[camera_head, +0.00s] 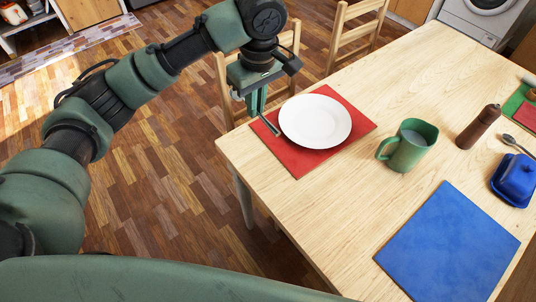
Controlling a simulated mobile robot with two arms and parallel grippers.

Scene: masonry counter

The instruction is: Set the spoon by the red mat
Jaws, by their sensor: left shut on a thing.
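The red mat (301,155) lies at the table's left corner with a white plate (315,121) on it. My left gripper (255,106) is at the mat's left edge, beside the plate. It is shut on a thin grey utensil, which looks like the spoon (269,126). The utensil slants down from the fingertips over the mat's left edge; its upper part is hidden by the fingers. I cannot tell whether it touches the mat. Another spoon (515,144) lies at the table's right side. My right gripper is not in view.
A green mug (410,146) stands right of the red mat. A brown pepper mill (478,128), a blue butter dish (515,179) and a blue mat (449,243) are further right. Wooden chairs (354,27) stand behind the table.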

